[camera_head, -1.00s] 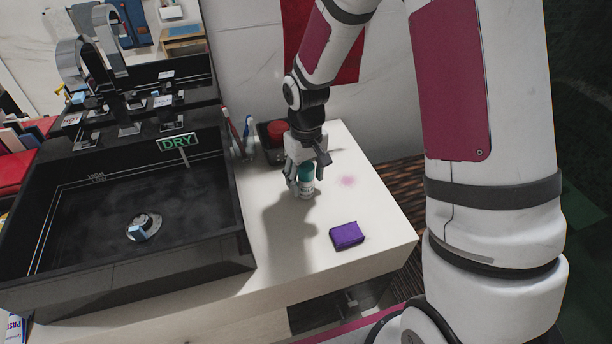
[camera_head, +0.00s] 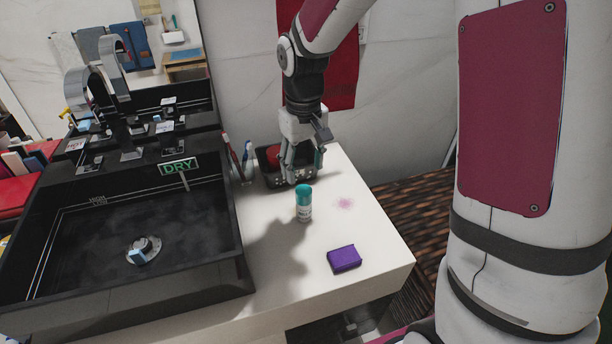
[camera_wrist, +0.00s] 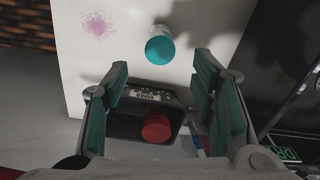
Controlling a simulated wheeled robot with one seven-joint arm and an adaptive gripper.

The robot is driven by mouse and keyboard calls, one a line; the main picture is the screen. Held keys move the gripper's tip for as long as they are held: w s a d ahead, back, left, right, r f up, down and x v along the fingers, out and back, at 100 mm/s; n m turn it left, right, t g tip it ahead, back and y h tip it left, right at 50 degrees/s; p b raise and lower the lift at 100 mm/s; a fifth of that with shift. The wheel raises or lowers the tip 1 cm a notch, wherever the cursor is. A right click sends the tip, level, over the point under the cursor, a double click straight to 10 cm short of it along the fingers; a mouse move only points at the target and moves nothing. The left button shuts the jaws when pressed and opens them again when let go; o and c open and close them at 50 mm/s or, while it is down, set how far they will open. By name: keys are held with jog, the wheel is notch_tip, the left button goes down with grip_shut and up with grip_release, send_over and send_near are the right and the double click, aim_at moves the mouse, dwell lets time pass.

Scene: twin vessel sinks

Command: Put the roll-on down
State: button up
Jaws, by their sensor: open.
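The roll-on (camera_head: 304,204), a small white bottle with a teal cap, stands upright on the white counter (camera_head: 375,235). In the wrist view the roll-on (camera_wrist: 160,48) shows from above, beyond the fingertips and between their lines. My gripper (camera_head: 305,172) is open and empty, above and behind the roll-on in the head view, apart from it. In the wrist view my gripper (camera_wrist: 160,78) shows its two teal-padded fingers spread wide.
A dark tray (camera_head: 268,178) with a red round item stands behind, close to my gripper. Toothbrushes (camera_head: 240,160) stand beside the black sink (camera_head: 130,235). A purple box (camera_head: 344,258) lies front right. A pink stain (camera_head: 344,203) marks the counter.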

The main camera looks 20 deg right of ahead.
jog(key=shift+r, duration=0.3)
